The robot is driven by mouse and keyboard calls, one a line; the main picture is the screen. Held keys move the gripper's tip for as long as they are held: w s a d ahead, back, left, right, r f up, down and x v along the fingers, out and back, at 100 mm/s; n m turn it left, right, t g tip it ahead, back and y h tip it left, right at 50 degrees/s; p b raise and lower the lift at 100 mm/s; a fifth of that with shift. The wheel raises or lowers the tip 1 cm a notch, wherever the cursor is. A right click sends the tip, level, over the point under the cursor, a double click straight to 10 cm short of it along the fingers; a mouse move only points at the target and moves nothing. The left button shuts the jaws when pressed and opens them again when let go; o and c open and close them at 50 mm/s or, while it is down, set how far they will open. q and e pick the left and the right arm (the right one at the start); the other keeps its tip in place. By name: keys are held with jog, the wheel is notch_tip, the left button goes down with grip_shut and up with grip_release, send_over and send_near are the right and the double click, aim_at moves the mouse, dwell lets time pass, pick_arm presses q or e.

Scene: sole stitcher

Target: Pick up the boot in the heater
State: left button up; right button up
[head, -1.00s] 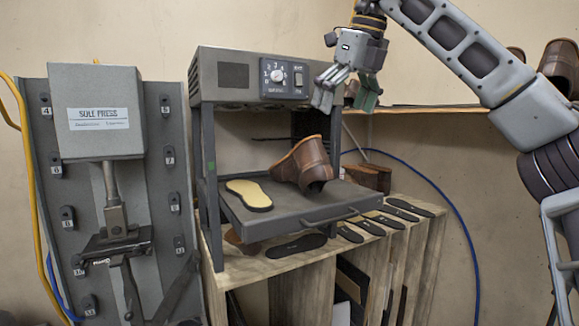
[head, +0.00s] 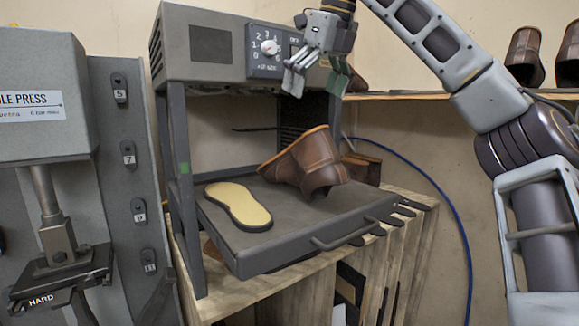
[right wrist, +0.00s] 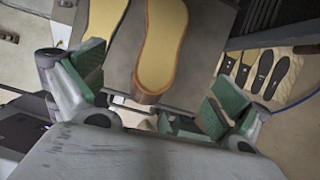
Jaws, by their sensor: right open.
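A yellow-topped sole (head: 238,203) lies on the tray left of the boot. My right gripper (head: 315,80) is open and empty, above the boot in front of the heater's upper box. In the right wrist view the boot's tan sole (right wrist: 163,45) lies between the green-padded fingers (right wrist: 150,90), apart from them. My left gripper is not in view.
A sole press (head: 40,110) stands at the left. Several dark soles (right wrist: 262,72) lie on the wooden rack (head: 345,255) under the heater. A shelf (head: 430,96) with boots is at the back right. The heater's upper box hangs over the tray.

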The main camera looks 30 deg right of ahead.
aim_at(298, 144)
jog(key=shift+w, duration=0.15)
jog(key=shift+s+r, duration=0.1)
jog(key=shift+s, duration=0.3)
jog(key=shift+w+f, duration=0.5)
jog(key=shift+f, duration=0.1)
jog(key=shift+x, duration=3.6)
jog(key=shift+w+f, duration=0.1)
jog(key=shift+f, duration=0.1)
jog(key=shift+w+a+f, duration=0.15)
jog(key=shift+w+f, duration=0.75)
jog(key=shift+f, duration=0.25)
jog(key=shift+x, duration=1.05)
